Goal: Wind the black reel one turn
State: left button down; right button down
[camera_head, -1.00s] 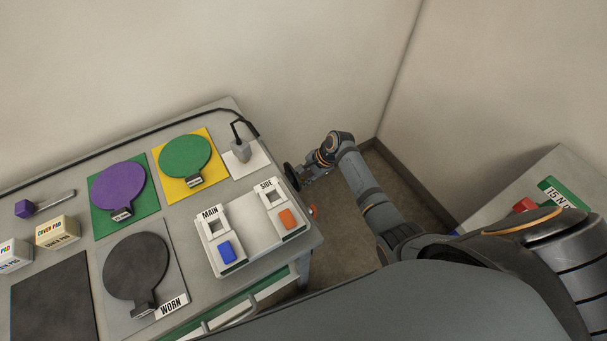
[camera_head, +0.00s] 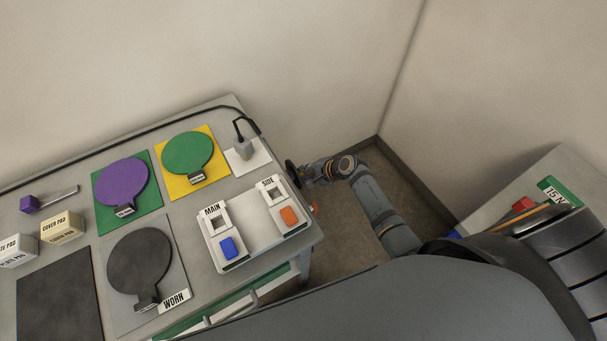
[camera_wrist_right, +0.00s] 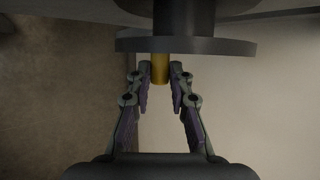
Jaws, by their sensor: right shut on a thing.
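The black reel (camera_head: 292,176) is on the right end of the cart, seen nearly edge-on in the head view. In the right wrist view its dark round flange (camera_wrist_right: 205,46) spans the top, with a dark hub above it. A short brass-coloured handle (camera_wrist_right: 160,72) sticks out from the flange. My right gripper (camera_wrist_right: 160,82) has its fingers on both sides of this handle and is shut on it. In the head view my right gripper (camera_head: 306,174) is beside the reel, its fingertips hard to make out. My left gripper is not in view.
The cart top carries a white panel (camera_head: 258,232) marked MAIN and SIDE, green and purple round pads, and a dark pad marked WORN (camera_head: 140,262). A black cable runs along the back edge. A second bench (camera_head: 560,170) with a red block stands at right. Floor shows between them.

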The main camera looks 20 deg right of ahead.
jog(key=c, duration=1.2)
grip_release()
jog(key=v, duration=1.2)
jog(key=shift+s, duration=0.1)
